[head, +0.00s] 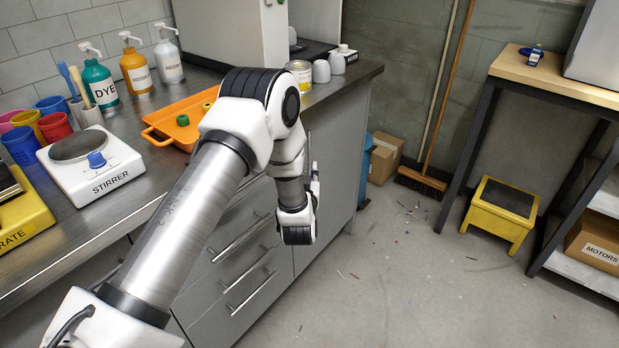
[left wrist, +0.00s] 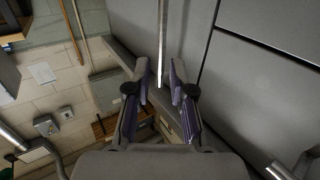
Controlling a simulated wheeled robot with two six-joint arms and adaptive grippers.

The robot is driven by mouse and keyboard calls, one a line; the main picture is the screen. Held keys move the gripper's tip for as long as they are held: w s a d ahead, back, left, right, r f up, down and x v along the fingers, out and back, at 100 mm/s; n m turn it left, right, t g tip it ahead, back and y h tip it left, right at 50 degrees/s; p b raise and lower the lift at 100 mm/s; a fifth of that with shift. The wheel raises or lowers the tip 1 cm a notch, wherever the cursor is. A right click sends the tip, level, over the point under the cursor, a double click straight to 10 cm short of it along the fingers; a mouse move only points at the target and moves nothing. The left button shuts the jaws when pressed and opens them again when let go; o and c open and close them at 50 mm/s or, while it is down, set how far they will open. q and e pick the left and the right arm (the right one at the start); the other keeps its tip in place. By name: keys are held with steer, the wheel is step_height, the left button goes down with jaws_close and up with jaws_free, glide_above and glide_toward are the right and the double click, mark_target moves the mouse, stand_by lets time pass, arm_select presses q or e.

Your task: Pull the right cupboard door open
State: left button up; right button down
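The right cupboard door (head: 338,165) is the grey panel at the right end of the bench front, and it looks shut. In the left wrist view the door (left wrist: 190,25) carries a long, thin metal bar handle (left wrist: 162,40). My left gripper (head: 314,178) is in front of this door, partly hidden by its own wrist in the head view. In the left wrist view my left gripper (left wrist: 160,82) is open, with one finger on each side of the handle's line. I cannot tell whether either finger touches the bar. My right gripper is in neither view.
Drawers with bar handles (head: 250,292) lie left of the door. The bench top holds a stirrer (head: 90,165), an orange tray (head: 165,122) and bottles. A yellow step stool (head: 502,212) and broom (head: 421,181) stand right. The floor before the door is clear apart from small scraps.

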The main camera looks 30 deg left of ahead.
mark_target(309, 152)
arm_select(q)
steer(key=x, duration=0.5)
steer(key=r+x, duration=0.1)
steer(key=x, duration=0.2)
steer(key=shift+w+a, duration=0.15)
steer(key=shift+a, duration=0.05)
jaws_close()
